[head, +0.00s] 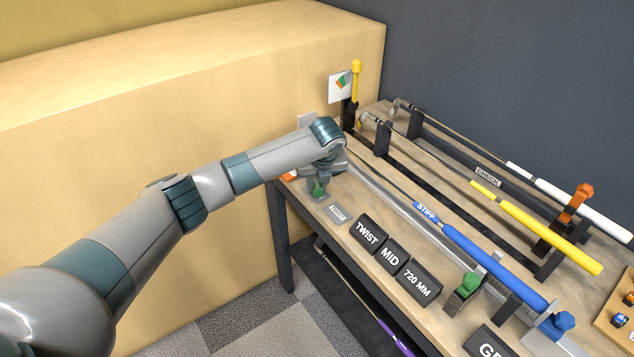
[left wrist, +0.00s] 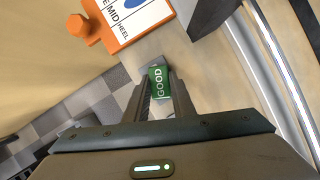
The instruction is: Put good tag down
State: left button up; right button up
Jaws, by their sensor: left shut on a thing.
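My left gripper (head: 317,192) is over the left end of the workbench. It is shut on the green good tag (head: 319,186), which shows small between the fingers. In the left wrist view the good tag (left wrist: 158,79) reads "GOOD" and sits between the fingertips of my left gripper (left wrist: 160,90). I cannot tell whether the tag touches the bench top. A small grey labelled plate (head: 338,214) lies on the bench just right of the gripper. My right gripper is not in view.
Black blocks marked TWIST (head: 367,234), MID (head: 390,256) and 720 MM (head: 416,282) line the front edge. A blue-gripped club (head: 490,262) and yellow (head: 540,230) and white (head: 585,210) ones lie behind. An orange board (left wrist: 130,18) is near the tag.

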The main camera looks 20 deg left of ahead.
pick_arm(q)
jog(key=shift+f, duration=0.1)
jog(key=o, duration=1)
jog(key=shift+r, duration=0.2)
jog(key=shift+s+d+r, duration=0.15)
jog(key=shift+s+r, duration=0.05)
jog(key=shift+r, duration=0.4)
jog(key=shift+b+v, duration=1.35)
jog(key=shift+v, duration=3.95)
jog(key=shift+s+f, duration=0.1)
jog(key=shift+f, duration=0.05)
